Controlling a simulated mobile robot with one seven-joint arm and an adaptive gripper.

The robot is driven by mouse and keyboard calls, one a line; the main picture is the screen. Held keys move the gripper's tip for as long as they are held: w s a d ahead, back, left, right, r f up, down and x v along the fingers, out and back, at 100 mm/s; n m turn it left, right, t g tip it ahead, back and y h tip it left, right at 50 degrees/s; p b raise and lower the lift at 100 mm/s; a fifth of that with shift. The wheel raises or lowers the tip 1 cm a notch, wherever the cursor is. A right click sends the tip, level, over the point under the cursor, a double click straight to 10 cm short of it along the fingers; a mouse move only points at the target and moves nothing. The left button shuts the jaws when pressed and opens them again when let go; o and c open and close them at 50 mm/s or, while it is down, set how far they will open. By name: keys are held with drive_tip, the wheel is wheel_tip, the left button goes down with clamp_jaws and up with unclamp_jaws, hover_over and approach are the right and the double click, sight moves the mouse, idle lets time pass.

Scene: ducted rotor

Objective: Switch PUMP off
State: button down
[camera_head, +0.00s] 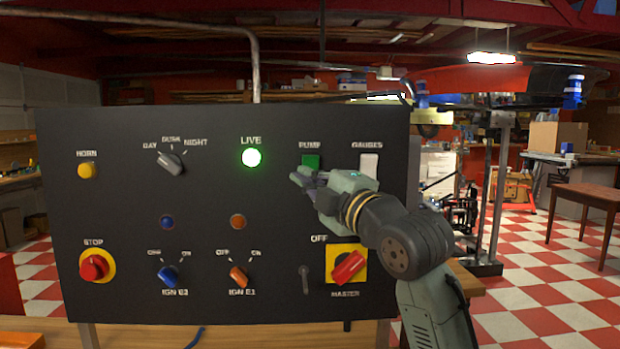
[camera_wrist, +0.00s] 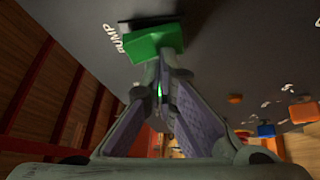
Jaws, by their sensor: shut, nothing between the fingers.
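The PUMP switch is a green rocker (camera_head: 311,162) under the PUMP label at the upper right of the black panel (camera_head: 205,130). In the wrist view the green rocker (camera_wrist: 155,42) stands out from the panel, just beyond my fingertips. My gripper (camera_head: 298,178) is shut and empty, its tips just below and left of the rocker in the head view. In the wrist view the closed fingertips (camera_wrist: 162,66) overlap the rocker's lower edge; I cannot tell whether they touch it. The LIVE lamp (camera_head: 251,157) glows green.
A white GAUGES switch (camera_head: 369,166) sits right of PUMP, partly behind my gripper. Below my arm is the red MASTER knob (camera_head: 348,267) on a yellow plate. The IGN E1 knob (camera_head: 239,277) and red STOP button (camera_head: 95,266) lie lower left.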

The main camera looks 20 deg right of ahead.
drive_tip(key=shift+s, duration=0.15)
drive_tip(key=shift+s+a+r, duration=0.25)
drive_tip(key=shift+s+r, duration=0.1)
drive_tip(key=shift+s, duration=0.3)
drive_tip(key=shift+s, duration=0.1)
drive_tip(key=s, duration=0.1)
drive_tip(key=s+a+r, duration=0.1)
drive_tip(key=s+r, duration=0.1)
drive_tip(key=s, duration=0.1)
drive_tip(key=shift+s+a, duration=0.1)
drive_tip(key=shift+a, duration=0.05)
idle(0.6)
